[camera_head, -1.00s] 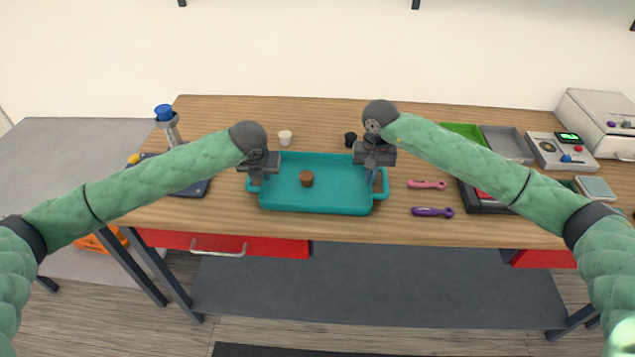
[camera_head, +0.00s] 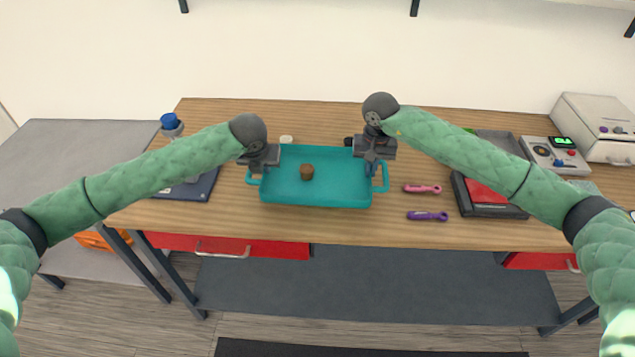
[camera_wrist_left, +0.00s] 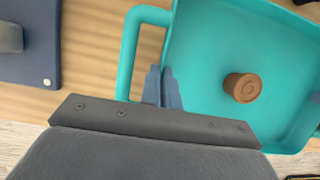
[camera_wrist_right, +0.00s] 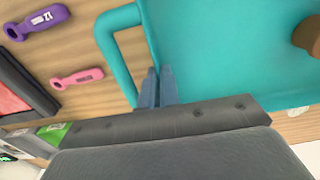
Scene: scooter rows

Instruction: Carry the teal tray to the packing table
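The teal tray (camera_head: 318,197) is level, a little above the wooden workbench (camera_head: 430,235), with a small brown round piece (camera_head: 307,172) inside. My left gripper (camera_head: 263,168) is shut on the tray's left side wall, inside the looped handle. My right gripper (camera_head: 371,168) is shut on the right side wall in the same way. The left wrist view shows the left fingers (camera_wrist_left: 162,88) together at the tray edge, and the right wrist view shows the right fingers (camera_wrist_right: 156,88) likewise. I cannot tell which surface is the packing table.
A grey table (camera_head: 75,150) stands left of the workbench. A pink tool (camera_head: 422,188) and a purple tool (camera_head: 428,216) lie right of the tray, by a black-edged red tray (camera_head: 488,197). A dark blue pad (camera_head: 200,187) lies left. A white cup (camera_head: 286,139) is behind.

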